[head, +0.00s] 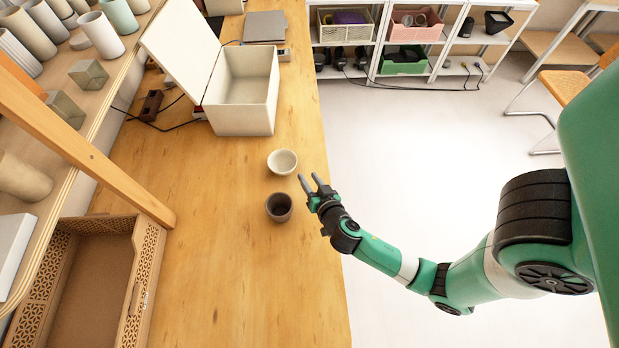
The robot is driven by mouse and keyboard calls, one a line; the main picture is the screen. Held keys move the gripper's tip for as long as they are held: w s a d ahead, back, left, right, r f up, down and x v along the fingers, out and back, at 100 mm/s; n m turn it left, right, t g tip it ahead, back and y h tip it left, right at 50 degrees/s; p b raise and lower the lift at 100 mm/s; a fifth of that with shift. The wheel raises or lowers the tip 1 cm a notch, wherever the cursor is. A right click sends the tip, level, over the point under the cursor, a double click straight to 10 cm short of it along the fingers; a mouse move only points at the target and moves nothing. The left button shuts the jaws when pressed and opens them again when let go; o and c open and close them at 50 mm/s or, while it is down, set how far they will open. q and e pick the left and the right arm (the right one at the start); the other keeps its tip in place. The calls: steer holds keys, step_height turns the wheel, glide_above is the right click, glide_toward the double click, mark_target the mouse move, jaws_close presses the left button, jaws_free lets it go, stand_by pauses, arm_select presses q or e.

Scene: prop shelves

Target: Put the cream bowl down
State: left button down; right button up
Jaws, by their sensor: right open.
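The cream bowl (282,162) sits upright on the wooden table (230,250), near its right edge. A dark brown cup (279,207) stands on the table just below it in the picture. My right gripper (309,182) reaches in from the right over the table edge. Its two fingers are spread apart with nothing between them. The fingertips are close to the bowl's lower right side, with a small gap visible. My left gripper is not in the picture.
An open white box (246,104) with its lid raised stands further back on the table. A wooden tray (145,262) lies at the lower left beside shelves of cylinders. Low shelves with baskets (344,24) stand at the back. The front of the table is clear.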

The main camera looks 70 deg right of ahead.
steer(key=shift+w+r, duration=0.1)
steer(key=w+a+r+n+t+y, duration=0.1)
steer(key=w+a+r+t, duration=0.2)
steer(key=w+r, duration=0.5)
steer(key=w+a+r+n+t+y, duration=0.1)
steer(key=w+a+r+n+t, duration=0.2)
steer(key=r, duration=0.8)
steer(key=w+a+r+t, duration=0.2)
steer(key=w+r, duration=0.4)
steer(key=r, duration=0.4)
steer(key=a+r+n+t+y, duration=0.2)
steer(key=a+r+t, duration=0.1)
steer(key=r, duration=0.6)
steer(key=a+r+n+t+y, duration=0.1)
steer(key=a+r+t, duration=0.25)
steer(key=r, duration=0.45)
steer(key=s+a+r+n+t+y, duration=0.2)
steer(key=s+a+r+n+y, duration=0.1)
steer(key=r, duration=0.5)
steer(key=s+a+r+n+t+y, duration=0.2)
steer(key=s+a+r+n+y, duration=0.2)
steer(key=r, duration=0.4)
steer(key=shift+s+a+r+n+y, duration=0.25)
steer(key=shift+s+a+y, duration=0.2)
steer(key=shift+s, duration=0.4)
steer(key=shift+o, duration=0.6)
steer(key=shift+t, duration=0.25)
